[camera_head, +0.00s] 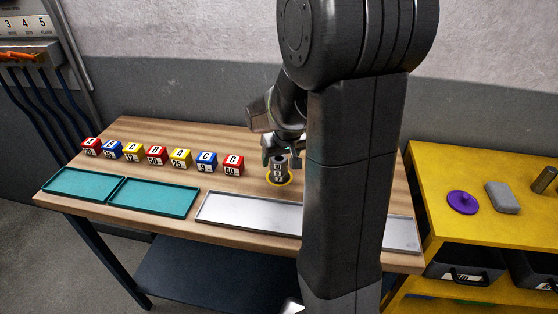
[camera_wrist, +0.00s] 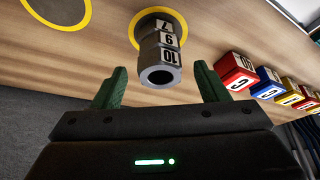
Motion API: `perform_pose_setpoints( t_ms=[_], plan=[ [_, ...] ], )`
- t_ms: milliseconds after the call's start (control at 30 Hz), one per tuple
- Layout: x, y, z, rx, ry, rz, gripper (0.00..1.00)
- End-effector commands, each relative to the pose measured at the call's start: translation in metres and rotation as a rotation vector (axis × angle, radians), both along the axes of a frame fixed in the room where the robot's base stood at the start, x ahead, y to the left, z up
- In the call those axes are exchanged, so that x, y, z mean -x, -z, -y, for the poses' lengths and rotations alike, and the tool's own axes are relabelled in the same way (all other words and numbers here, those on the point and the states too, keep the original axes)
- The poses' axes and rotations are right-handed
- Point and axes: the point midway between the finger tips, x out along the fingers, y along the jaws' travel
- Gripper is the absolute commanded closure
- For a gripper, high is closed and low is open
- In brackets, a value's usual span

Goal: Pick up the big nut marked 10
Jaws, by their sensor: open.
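The big nut marked 10 (camera_wrist: 160,70) is the top piece of a grey stack in the wrist view, with a round hole in its end. Below it in the stack are a nut marked 9 (camera_wrist: 167,39) and a nut marked 7 (camera_wrist: 164,25). The stack stands on a yellow ring mark (camera_wrist: 181,18) on the wooden table. My gripper (camera_wrist: 159,82) is open, with a green finger on each side of the nut marked 10 and apart from it. In the head view my gripper (camera_head: 280,155) is just above the stack (camera_head: 279,172), and partly covers it.
A row of several red, blue and yellow lettered blocks (camera_head: 157,155) stands left of the stack. Two teal trays (camera_head: 152,197) and a long silver tray (camera_head: 250,211) lie along the front edge. A yellow bench (camera_head: 475,230) stands at the right. My arm hides the table's right part.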

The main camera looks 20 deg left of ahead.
Motion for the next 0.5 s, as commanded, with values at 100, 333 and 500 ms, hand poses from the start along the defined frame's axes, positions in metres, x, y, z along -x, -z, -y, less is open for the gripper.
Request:
perform_pose_setpoints(
  t_ms=[100,333,500],
  plan=[
    [-0.0004,0.0012,-0.0004,-0.001,0.0,0.001,0.33],
    [-0.0004,0.001,-0.0003,-0.001,0.0,0.001,0.52],
    [-0.0003,0.0009,-0.0003,-0.001,0.0,0.001,0.86]
  ],
)
